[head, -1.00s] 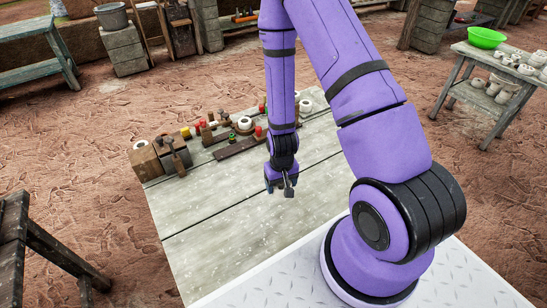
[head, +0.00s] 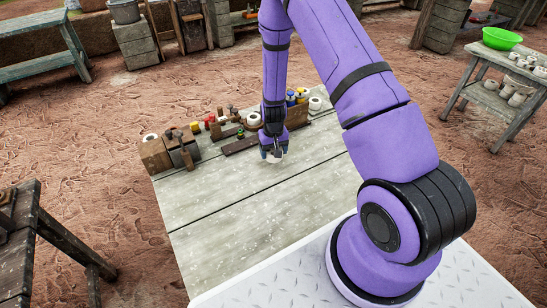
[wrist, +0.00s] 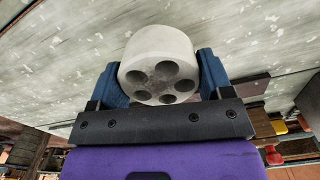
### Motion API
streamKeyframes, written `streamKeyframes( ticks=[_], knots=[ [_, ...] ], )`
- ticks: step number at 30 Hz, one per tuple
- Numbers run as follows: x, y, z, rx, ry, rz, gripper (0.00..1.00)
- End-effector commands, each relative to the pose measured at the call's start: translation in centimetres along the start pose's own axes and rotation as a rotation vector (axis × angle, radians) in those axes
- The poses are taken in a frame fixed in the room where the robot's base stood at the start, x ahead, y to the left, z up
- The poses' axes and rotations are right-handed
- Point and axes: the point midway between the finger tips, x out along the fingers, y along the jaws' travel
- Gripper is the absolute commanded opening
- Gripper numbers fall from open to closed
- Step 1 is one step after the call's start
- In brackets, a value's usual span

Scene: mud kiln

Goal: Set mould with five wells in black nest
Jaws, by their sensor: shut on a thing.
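The mould with five wells is a pale grey round block; it fills the middle of the wrist view (wrist: 158,52), its dark round wells facing the camera. My gripper (head: 271,156) is shut on it, one blue finger on each side. In the head view the mould (head: 274,159) shows only as a small pale patch at the fingertips, above the wooden table. A low dark strip (head: 241,146) lies on the table just left of my gripper, with small things at its far side. I cannot make out the black nest for sure; my arm hides part of the table's far side.
Wooden blocks (head: 156,155) stand at the table's far left corner. Several small coloured items and a white ring (head: 315,103) line the far edge. The near part of the wooden table (head: 235,225) is clear. A side table with a green bowl (head: 502,38) stands far right.

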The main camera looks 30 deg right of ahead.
Motion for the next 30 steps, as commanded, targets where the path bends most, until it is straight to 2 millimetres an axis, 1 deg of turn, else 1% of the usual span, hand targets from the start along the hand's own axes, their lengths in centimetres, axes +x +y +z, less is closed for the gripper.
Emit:
streamKeyframes(
  ticks=[3, 7, 19, 20, 21, 22, 23, 30],
  knots=[
    [1.7, 0.0, 0.0, 0.000, -0.002, 0.000, 0.43],
    [3.3, 0.0, 0.0, 0.000, -0.001, 0.000, 0.43],
    [3.8, 0.0, 0.0, 0.000, 0.001, 0.000, 0.43],
    [3.8, 0.0, 0.0, 0.000, 0.002, 0.000, 0.80],
    [3.7, 0.0, 0.0, 0.000, 0.002, 0.000, 0.89],
    [3.7, 0.0, 0.0, 0.000, 0.001, 0.000, 0.96],
    [3.7, 0.0, 0.0, 0.000, 0.001, 0.000, 0.98],
    [3.7, 0.0, 0.0, 0.000, 0.001, 0.000, 0.98]
  ],
)
